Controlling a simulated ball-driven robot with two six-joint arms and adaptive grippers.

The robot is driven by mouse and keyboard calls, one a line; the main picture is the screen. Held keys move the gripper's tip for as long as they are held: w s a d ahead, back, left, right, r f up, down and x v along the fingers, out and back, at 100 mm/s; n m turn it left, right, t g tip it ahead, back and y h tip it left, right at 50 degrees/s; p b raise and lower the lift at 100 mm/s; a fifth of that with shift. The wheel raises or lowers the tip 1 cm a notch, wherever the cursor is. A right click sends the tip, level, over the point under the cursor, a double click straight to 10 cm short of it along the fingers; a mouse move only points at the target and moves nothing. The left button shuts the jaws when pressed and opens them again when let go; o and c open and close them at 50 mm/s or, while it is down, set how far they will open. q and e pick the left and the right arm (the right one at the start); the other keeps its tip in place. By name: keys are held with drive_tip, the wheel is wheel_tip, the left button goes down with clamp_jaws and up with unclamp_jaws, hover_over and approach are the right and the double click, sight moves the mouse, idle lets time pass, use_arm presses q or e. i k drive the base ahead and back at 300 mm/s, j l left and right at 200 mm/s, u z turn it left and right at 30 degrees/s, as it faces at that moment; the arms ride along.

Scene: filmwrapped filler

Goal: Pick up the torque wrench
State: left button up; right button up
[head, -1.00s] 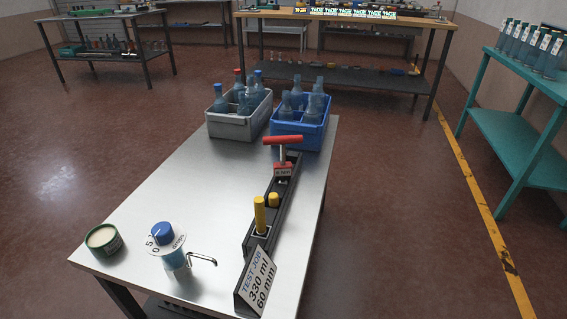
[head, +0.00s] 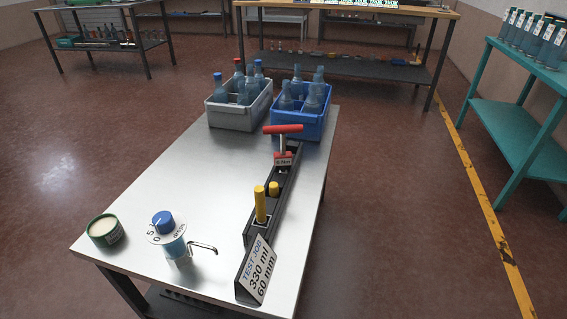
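The torque wrench appears to be the tool with a red T-shaped handle (head: 283,129). It stands upright in the far part of a long black rack (head: 262,212) on the metal table. A small red block with a white label sits at the foot of its shaft; the label is too small to read surely. Nothing covers the handle. Neither of my grippers shows in the head view.
A blue-capped dispenser (head: 168,235) and a green tin (head: 105,231) stand front left on the table (head: 200,165). A grey crate (head: 238,110) and blue crate (head: 300,124) of bottles stand behind.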

sight(284, 158)
drive_tip(key=u, duration=0.4)
drive_tip(key=l+u, duration=0.15)
drive_tip(key=u, duration=0.3)
drive_tip(key=l+u, duration=0.1)
drive_tip(key=u, duration=0.3)
drive_tip(key=i+l+u, duration=0.1)
drive_tip(key=u, duration=0.3)
drive_tip(key=l+u, duration=0.3)
drive_tip(key=k+l+u, duration=0.25)
drive_tip(key=l, duration=0.15)
drive_tip(key=l+u, duration=0.3)
drive_tip(key=k+l+u, duration=0.15)
drive_tip(key=l+u, duration=0.15)
